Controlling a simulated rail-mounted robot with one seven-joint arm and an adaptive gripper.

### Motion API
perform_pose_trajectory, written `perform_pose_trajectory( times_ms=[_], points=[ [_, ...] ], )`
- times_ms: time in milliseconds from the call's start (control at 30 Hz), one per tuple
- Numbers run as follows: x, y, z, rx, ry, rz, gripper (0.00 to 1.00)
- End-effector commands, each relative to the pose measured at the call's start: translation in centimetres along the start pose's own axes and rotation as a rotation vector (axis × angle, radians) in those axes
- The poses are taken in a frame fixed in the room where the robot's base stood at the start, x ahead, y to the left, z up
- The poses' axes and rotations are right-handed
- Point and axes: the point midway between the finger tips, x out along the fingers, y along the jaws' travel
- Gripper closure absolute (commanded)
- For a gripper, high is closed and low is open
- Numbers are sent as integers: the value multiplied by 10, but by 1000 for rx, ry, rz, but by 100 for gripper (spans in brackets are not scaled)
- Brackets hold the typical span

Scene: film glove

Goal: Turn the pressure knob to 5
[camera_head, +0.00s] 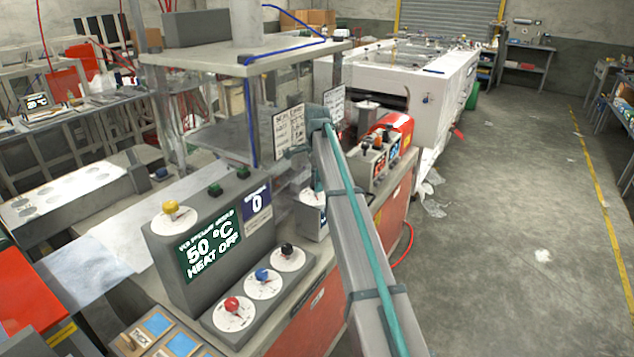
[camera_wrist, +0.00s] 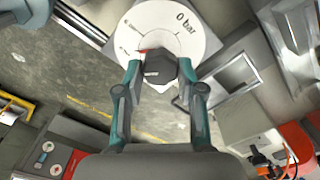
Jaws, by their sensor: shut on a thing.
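The dark pressure knob (camera_wrist: 161,69) sits on a round white dial plate (camera_wrist: 165,22) that reads "0 bar" in the wrist view. The knob carries a pale mark, and a small red mark lies beside its upper left edge. My gripper (camera_wrist: 161,75) is shut on the knob, one teal finger on each side. In the head view my gripper (camera_head: 318,185) is at a small grey box (camera_head: 311,222) beyond the temperature panel. My arm hides most of that box, and the knob cannot be made out there.
A panel reading 50 °C, HEAT OFF (camera_head: 210,250) stands nearer, with a yellow knob (camera_head: 170,207) on top and red, blue and black knobs in front. A box with several small switches (camera_head: 378,160) stands just beyond my arm. The floor at right is open.

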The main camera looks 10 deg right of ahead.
Motion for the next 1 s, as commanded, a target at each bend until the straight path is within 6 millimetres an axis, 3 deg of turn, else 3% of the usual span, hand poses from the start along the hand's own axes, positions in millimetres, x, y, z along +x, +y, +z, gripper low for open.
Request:
perform_pose_trajectory(
  times_ms=[467,500,600,1000],
  points=[
    [0,0,0,12,0,-1,96],
    [0,0,0,12,0,-1,55],
    [0,0,0,12,0,-1,38],
    [-3,0,0,12,0,-1,36]
  ],
)
